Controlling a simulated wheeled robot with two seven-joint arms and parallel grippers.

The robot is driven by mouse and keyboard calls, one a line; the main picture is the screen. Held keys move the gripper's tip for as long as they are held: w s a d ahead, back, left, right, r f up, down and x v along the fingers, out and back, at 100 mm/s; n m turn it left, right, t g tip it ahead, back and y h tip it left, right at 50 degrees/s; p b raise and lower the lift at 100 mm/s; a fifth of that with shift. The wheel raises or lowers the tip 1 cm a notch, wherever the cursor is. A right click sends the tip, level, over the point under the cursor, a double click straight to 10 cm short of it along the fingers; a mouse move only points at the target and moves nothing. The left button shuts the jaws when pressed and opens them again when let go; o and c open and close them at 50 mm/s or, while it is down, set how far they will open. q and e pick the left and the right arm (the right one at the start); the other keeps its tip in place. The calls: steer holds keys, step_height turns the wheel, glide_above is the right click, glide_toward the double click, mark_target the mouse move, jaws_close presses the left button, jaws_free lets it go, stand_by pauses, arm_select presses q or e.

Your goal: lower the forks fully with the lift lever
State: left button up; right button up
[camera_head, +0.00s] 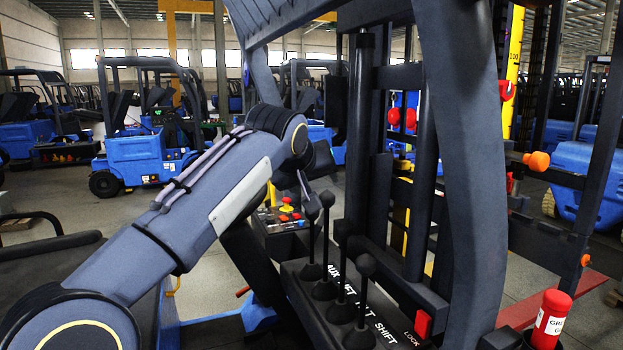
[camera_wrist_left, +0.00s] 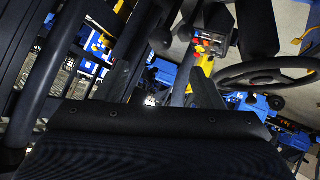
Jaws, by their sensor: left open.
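Several black levers stand on the lever panel (camera_head: 345,310), lettered AUX, LIFT, TILT and SHIFT. The lift lever (camera_head: 327,201) is the second from the far end; its round black knob stands high. My left gripper (camera_head: 306,187) is just beyond and left of the knobs, partly hidden by my forearm. In the wrist view its two fingers (camera_wrist_left: 162,82) are spread apart, with dark rod shapes beyond them. I cannot tell whether a finger touches the lift lever. The forks cannot be made out clearly. My right gripper is not in view.
The black mast (camera_head: 375,150) and a thick dark post (camera_head: 465,170) rise close to the levers. A small control box with red and yellow buttons (camera_head: 287,211) sits behind. A red canister (camera_head: 551,320) stands at lower right. A steering wheel (camera_wrist_left: 265,72) shows in the wrist view.

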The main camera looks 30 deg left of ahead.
mark_target(326, 196)
arm_select(q)
steer(key=x, duration=1.1)
steer(key=shift+w+f, duration=0.15)
steer(key=shift+w, duration=0.05)
steer(key=c, duration=0.8)
steer(key=shift+c, duration=0.2)
